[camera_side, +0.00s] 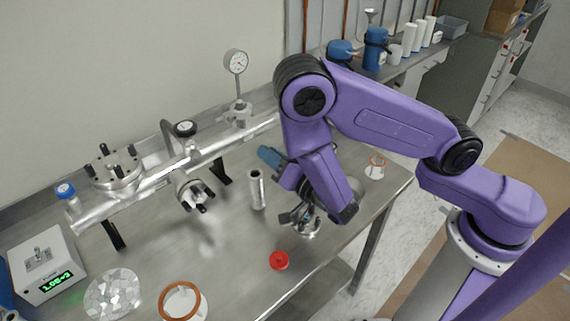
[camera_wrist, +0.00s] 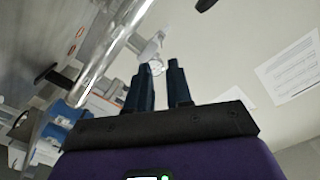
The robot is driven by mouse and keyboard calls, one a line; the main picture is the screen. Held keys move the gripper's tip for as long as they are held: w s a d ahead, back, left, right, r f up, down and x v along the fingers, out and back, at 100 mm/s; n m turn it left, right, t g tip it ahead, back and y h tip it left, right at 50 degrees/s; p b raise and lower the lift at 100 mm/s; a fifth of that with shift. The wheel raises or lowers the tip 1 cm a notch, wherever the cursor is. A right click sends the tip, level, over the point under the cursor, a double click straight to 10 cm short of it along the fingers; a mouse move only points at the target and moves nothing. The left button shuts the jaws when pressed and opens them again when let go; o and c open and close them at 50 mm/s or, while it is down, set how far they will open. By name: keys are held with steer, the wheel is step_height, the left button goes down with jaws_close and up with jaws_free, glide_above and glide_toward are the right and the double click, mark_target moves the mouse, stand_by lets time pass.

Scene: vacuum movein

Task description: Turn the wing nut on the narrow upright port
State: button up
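A narrow upright port (camera_side: 239,114) stands on the silver pipe and carries a round dial gauge (camera_side: 236,62). Its clamp and wing nut are too small to make out clearly in the side view. In the wrist view a pale metal fitting (camera_wrist: 151,50), which seems to be this port, lies beyond my fingertips. My gripper (camera_side: 265,153) is to the right of the port and below it in the side view, apart from it. In the wrist view its two dark blue fingers (camera_wrist: 158,66) stand apart with nothing held between them.
A metal cylinder (camera_side: 256,189), red cap (camera_side: 279,260), copper ring (camera_side: 163,301) and display box (camera_side: 42,270) are on the steel table (camera_side: 222,270).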

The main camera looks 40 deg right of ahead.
steer(key=shift+s, duration=2.05)
steer(key=o, duration=0.8)
steer(key=shift+r+m, duration=0.15)
steer(key=shift+m, duration=0.25)
steer(key=m+g+h, duration=0.4)
steer(key=m+h, duration=0.1)
steer(key=m, duration=1.6)
glide_toward(232, 121)
steer(key=x, duration=0.7)
steer(key=shift+w+d+f, duration=0.2)
